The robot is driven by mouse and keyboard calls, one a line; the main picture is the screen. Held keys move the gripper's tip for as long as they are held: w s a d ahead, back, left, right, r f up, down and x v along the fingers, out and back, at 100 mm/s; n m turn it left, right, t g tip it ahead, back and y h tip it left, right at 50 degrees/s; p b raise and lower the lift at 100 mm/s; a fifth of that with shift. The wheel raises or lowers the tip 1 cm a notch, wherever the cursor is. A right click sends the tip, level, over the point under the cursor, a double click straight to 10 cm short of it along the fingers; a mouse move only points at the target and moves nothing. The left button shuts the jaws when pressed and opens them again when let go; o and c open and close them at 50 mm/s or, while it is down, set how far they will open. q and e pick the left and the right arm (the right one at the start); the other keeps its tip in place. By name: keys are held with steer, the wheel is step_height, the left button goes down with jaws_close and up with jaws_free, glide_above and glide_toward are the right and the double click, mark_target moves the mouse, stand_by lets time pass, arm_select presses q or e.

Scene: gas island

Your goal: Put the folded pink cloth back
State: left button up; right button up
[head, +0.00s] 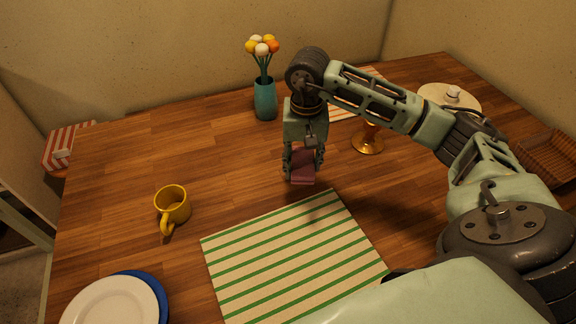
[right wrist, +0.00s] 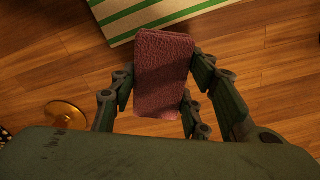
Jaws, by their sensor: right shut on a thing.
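The folded pink cloth (head: 302,168) is between the fingers of my right gripper (head: 303,160), in the middle of the table in the head view. In the right wrist view the cloth (right wrist: 163,70) is a small, thick, fuzzy rectangle. The fingers of my right gripper (right wrist: 162,105) are shut on it from both sides. The cloth is just behind the far edge of the green-striped mat (head: 290,255); I cannot tell whether it touches the wood. My left gripper is not in view.
A yellow mug (head: 173,205) stands left and white and blue plates (head: 112,303) front left. A teal vase (head: 265,98) with flowers stands behind. A gold goblet (head: 368,143) is close right of my gripper. A wicker basket (head: 548,160) is far right. Wood between mug and gripper is clear.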

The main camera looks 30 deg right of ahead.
steer(key=w+f, duration=0.1)
steer(key=w, duration=0.1)
steer(key=w+f, duration=0.1)
steer(key=w, duration=0.1)
steer(key=w+f, duration=0.1)
steer(key=shift+w+a+f+p, duration=0.2)
steer(key=shift+w+a+p, duration=0.05)
steer(key=shift+w+p, duration=0.15)
step_height(320, 180, down, 4)
steer(key=shift+r+p, duration=0.15)
steer(key=shift+p, duration=0.2)
steer(key=shift+f, duration=0.2)
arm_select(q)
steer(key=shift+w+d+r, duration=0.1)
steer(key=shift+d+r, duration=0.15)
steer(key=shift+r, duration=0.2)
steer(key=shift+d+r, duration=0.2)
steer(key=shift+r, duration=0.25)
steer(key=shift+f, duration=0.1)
arm_select(e)
steer(key=shift+f, duration=0.1)
steer(key=shift+f+b, duration=0.15)
steer(key=shift+b, duration=0.15)
steer(key=o, duration=1.1)
